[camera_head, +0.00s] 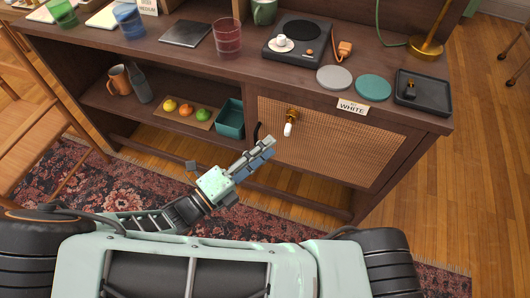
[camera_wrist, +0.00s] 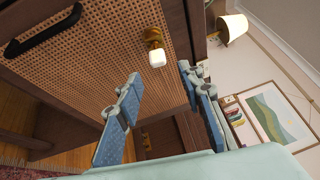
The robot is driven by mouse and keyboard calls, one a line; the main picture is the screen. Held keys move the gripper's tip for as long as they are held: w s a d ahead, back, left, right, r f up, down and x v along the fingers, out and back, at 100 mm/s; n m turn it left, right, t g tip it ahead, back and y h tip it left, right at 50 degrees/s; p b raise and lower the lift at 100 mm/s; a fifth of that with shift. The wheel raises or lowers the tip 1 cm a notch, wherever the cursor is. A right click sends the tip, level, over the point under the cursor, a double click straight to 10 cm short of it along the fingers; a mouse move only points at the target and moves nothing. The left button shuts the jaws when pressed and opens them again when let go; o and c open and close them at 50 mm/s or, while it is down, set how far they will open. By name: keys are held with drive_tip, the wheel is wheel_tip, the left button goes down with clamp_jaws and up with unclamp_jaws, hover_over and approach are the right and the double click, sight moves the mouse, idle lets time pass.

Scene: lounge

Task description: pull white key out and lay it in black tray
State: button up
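The white key (camera_head: 289,129) sticks out of a brass lock (camera_head: 292,114) on the cabinet's woven front. In the wrist view the white key (camera_wrist: 157,59) shows beyond and between my fingertips, below the brass lock (camera_wrist: 153,38). My gripper (camera_head: 268,145) is in front of the cabinet, left of and below the key. The wrist view shows my gripper (camera_wrist: 160,76) open, its blue fingers wide apart and empty. The black tray (camera_head: 430,99) stands on the cabinet top at the right end. A small dark and brass object (camera_head: 410,90) lies in it.
A black door handle (camera_head: 257,132) is close to my gripper. A "WHITE" label (camera_head: 352,106) is at the top edge, near a grey disc (camera_head: 334,77) and a teal disc (camera_head: 373,87). A turntable (camera_head: 298,40) and a brass lamp (camera_head: 428,46) stand behind.

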sight(288, 130)
drive_tip(key=shift+n, duration=0.4)
drive_tip(key=x, duration=0.7)
drive_tip(key=shift+w+a, duration=0.1)
drive_tip(key=shift+w, duration=0.15)
drive_tip(key=shift+w+d+f+t+p, duration=0.1)
drive_tip(key=shift+w+d+t+p, duration=0.25)
drive_tip(key=shift+w+d, duration=0.2)
